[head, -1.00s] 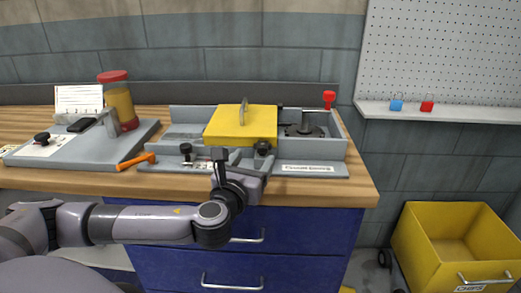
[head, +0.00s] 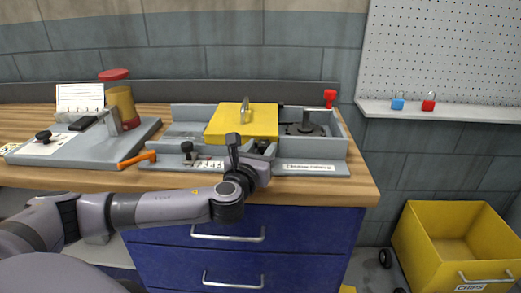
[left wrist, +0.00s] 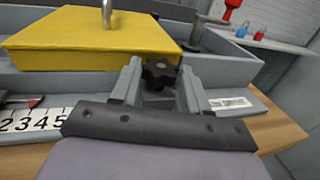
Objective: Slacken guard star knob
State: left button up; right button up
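The guard is a yellow cover (head: 242,122) with an upright metal tab, on the grey machine bed; it also shows in the left wrist view (left wrist: 85,38). The black star knob (left wrist: 160,73) is at the guard's front right corner. In the head view my gripper largely hides it. My left gripper (head: 262,150) is at the knob, over the front of the bed. In the left wrist view its two grey fingers (left wrist: 160,80) stand apart, one on each side of the knob; firm contact cannot be seen. My right gripper is not in view.
Another black knob (head: 187,148) stands left along the front rail, near a number scale (left wrist: 35,120). An orange handle (head: 137,160) lies further left. A red knob (head: 330,97) rises at the back right. The wooden bench edge (head: 330,193) is in front.

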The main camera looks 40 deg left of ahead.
pick_arm(q)
jog(key=shift+d+r+n+g+y+p, duration=0.1)
jog(key=shift+d+n+g+y+p, duration=0.15)
jog(key=shift+n+y+p, duration=0.4)
jog(key=n+y+p, duration=0.1)
jog(key=g+y+p, duration=0.1)
jog(key=y, duration=0.1)
jog(key=n+g+y+p, duration=0.1)
jog(key=shift+w+d+n, duration=0.2)
jog(key=shift+d+n, duration=0.05)
jog(key=shift+n, duration=0.1)
jog(key=n+g+y+p, duration=0.1)
jog(key=n+g+y, duration=0.1)
jog(key=shift+w+d+g+y, duration=0.1)
jog(key=shift+g+y, duration=0.15)
jog(key=shift+y, duration=0.1)
jog(key=shift+w+n+g+y+p, duration=0.1)
jog(key=shift+n+g+y+p, duration=0.5)
jog(key=shift+n+g+y, duration=0.15)
jog(key=shift+g, duration=0.35)
jog(key=o, duration=1.1)
jog(key=shift+d, duration=0.1)
jog(key=shift+v, duration=3.5)
jog(key=shift+f, duration=0.2)
